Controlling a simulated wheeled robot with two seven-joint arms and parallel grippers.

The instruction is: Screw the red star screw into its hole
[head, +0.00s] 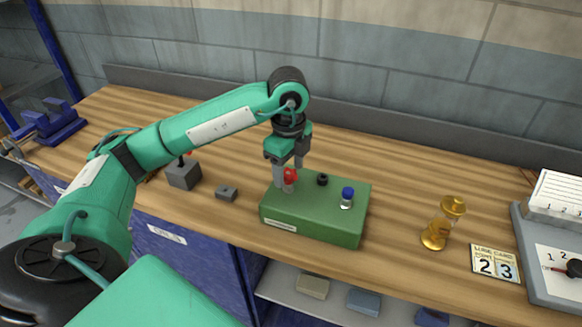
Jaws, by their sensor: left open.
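The red star screw (290,175) stands upright at the left part of the top of the green block (313,234). My left gripper (289,178) points down at it from above, open, with its fingers beside the red head. I cannot tell whether the fingers touch it. The lower part of the screw and its hole are partly hidden by the fingers. A black screw (322,179) and a blue-capped screw (347,196) also stand on the green block. My right gripper is not in view.
A grey block with a dark stem (183,175) and a small grey piece (227,193) lie left of the green block. Bare wood lies between.

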